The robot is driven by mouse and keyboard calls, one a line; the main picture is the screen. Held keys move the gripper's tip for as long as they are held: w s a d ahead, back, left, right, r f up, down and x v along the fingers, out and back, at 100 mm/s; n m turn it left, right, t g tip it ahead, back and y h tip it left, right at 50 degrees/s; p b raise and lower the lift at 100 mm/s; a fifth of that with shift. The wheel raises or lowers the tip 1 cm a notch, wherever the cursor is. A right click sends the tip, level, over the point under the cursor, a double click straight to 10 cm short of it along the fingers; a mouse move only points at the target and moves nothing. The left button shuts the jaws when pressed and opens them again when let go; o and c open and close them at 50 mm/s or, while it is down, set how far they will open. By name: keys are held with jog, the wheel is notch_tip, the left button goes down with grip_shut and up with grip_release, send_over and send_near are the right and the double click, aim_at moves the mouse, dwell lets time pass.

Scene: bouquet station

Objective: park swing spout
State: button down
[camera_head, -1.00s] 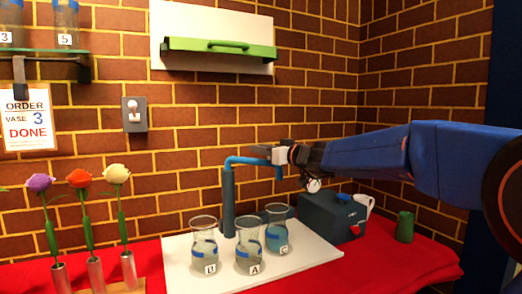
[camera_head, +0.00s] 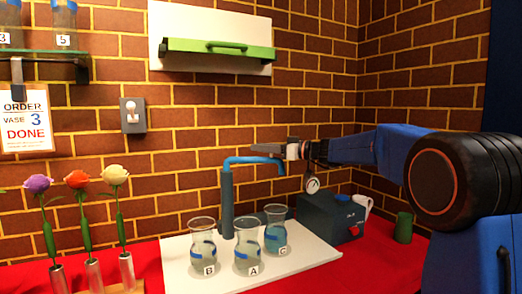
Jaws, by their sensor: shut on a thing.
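The swing spout (camera_head: 250,159) is a blue pipe on an upright blue post (camera_head: 227,205). It points right, and its bent outlet hangs above and behind the vases. My gripper (camera_head: 268,148) is at the outer end of the spout and is shut on it. The fingers are seen side-on and small, so the exact contact is hard to make out. Glass vases B (camera_head: 203,250), A (camera_head: 247,248) and C (camera_head: 277,233) stand upright on a white board below, with bluish liquid in them.
A dark box with a red knob (camera_head: 354,230) and a round gauge (camera_head: 313,185) are at the right, beside a green cup (camera_head: 404,227). Three roses stand in holders (camera_head: 92,272) at the left.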

jog(key=shift+w+a+n+g+y, duration=0.2)
jog(key=shift+w+n+g+y, duration=0.15)
jog(key=shift+w+n+g, duration=0.7)
jog(key=shift+w+a+n+g+y, duration=0.15)
jog(key=shift+w+n+g+y, duration=0.4)
jog(key=shift+g, duration=0.8)
jog(key=shift+w+a+n+g+y, duration=0.2)
jog(key=shift+w+n+g, duration=0.6)
jog(key=shift+w+g, duration=0.3)
jog(key=shift+g, duration=0.3)
jog(key=c, duration=1.6)
grip_release()
jog(key=shift+o, duration=0.2)
jog(key=s+d, duration=0.1)
jog(key=d, duration=1.6)
jog(key=shift+s+d, duration=0.15)
jog(key=shift+s, duration=0.05)
